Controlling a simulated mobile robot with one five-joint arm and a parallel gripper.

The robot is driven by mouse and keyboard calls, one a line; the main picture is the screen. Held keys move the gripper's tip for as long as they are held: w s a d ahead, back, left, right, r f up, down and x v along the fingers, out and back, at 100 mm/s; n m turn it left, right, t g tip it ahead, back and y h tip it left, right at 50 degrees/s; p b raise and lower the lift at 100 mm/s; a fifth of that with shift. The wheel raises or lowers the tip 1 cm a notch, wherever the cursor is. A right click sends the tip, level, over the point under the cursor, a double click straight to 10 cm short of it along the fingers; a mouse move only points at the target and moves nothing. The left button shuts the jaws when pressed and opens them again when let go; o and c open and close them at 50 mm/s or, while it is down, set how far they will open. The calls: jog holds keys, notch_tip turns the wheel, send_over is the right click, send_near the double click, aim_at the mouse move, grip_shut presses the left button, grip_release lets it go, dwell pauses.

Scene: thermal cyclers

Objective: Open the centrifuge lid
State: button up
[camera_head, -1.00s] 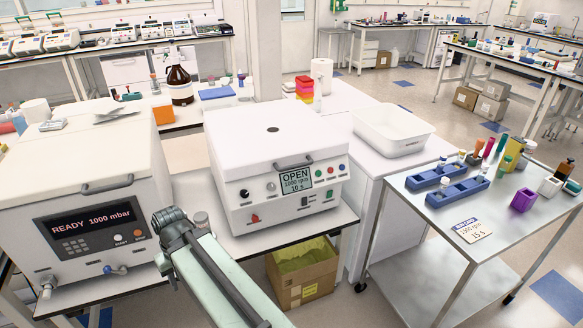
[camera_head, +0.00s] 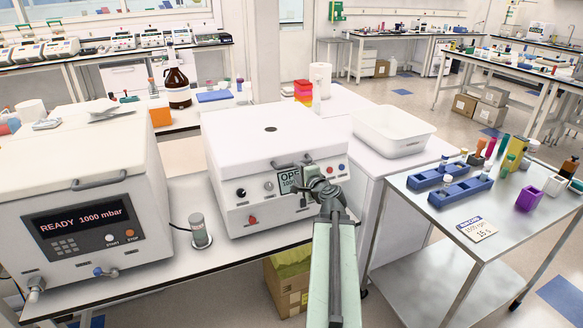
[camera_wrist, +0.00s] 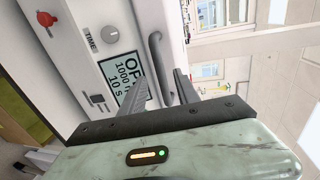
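The white centrifuge (camera_head: 270,140) stands on the bench in the middle, its lid (camera_head: 245,135) down. The grey lid handle (camera_head: 291,160) is at the lid's front edge, above the display (camera_head: 288,182). It also shows in the wrist view (camera_wrist: 156,50), running lengthwise beside the display. My gripper (camera_head: 316,185) is in front of the panel and hides part of the display and some controls. In the wrist view its two fingers (camera_wrist: 160,88) are apart, with the near end of the handle in line with the gap. I cannot tell whether they touch it.
A white vacuum oven-like unit (camera_head: 85,215) stands at the left, with a small grey cylinder (camera_head: 200,232) between it and the centrifuge. A white tub (camera_head: 393,132) is at the right. A metal cart (camera_head: 420,200) with blue racks stands further right.

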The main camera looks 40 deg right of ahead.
aim_at(291, 166)
jog(key=b+x, duration=0.1)
jog(key=x, duration=0.6)
jog(key=shift+w, duration=0.1)
jog(key=shift+c, duration=0.4)
grip_shut()
jog(key=shift+a, duration=0.1)
dwell(0.5)
